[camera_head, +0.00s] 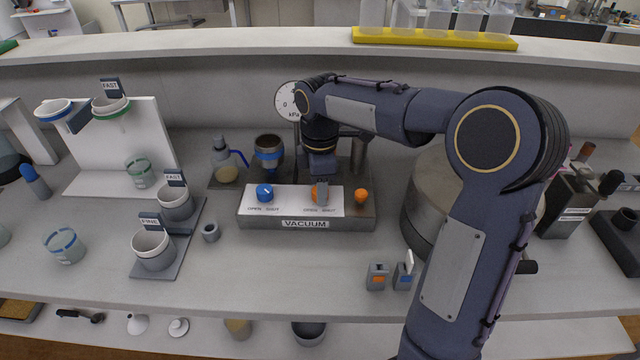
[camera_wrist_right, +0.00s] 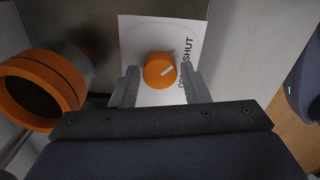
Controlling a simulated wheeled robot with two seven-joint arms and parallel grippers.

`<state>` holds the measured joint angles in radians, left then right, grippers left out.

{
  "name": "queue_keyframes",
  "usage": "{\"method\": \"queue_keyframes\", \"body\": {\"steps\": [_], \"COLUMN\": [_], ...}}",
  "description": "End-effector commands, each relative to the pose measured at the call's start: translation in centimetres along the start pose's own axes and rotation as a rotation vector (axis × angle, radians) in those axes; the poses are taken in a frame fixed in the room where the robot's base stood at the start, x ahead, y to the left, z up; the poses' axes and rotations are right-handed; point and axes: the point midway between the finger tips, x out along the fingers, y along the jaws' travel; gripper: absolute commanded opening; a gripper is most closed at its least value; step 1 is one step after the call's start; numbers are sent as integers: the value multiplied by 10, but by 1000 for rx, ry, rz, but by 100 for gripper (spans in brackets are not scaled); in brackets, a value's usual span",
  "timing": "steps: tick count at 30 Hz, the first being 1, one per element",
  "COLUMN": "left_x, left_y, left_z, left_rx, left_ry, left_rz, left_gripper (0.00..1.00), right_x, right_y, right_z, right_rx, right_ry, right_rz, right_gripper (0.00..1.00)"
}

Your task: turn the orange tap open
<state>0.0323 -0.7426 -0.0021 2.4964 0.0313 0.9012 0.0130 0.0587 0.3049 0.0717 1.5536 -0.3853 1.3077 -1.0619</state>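The orange tap (camera_head: 316,193) is a round knob on the white panel of the grey VACUUM box (camera_head: 305,222). In the head view my right gripper (camera_head: 321,192) reaches down over it and hides much of it. In the right wrist view the orange tap (camera_wrist_right: 158,70) sits between the two fingertips of my right gripper (camera_wrist_right: 160,86). The fingers are apart, one on each side, with narrow gaps visible. My left gripper does not show.
A blue tap (camera_head: 264,193) is left on the same panel, and an orange ball-like part (camera_head: 361,196) is right of it. A cup with an orange band (camera_wrist_right: 40,88) stands close by in the wrist view. A gauge (camera_head: 287,100) rises behind. A grey cylinder (camera_head: 425,205) stands right.

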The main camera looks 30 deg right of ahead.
Motion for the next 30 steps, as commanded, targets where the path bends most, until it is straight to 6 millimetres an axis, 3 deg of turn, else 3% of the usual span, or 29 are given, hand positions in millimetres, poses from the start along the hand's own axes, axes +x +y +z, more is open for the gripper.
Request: {"method": "queue_keyframes", "body": {"steps": [1,7,19,30], "left_x": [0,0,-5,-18], "left_y": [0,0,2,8], "left_z": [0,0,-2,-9], "left_rx": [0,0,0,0], "left_ry": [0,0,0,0], "left_rz": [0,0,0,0], "left_gripper": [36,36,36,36], "right_x": [0,0,-2,-3], "right_y": [0,0,0,0], "right_z": [0,0,-1,0], "right_rx": [0,0,81,383], "right_ry": [0,0,0,0], "right_rz": [0,0,-1,0], "right_gripper": [35,10,10,10]}}
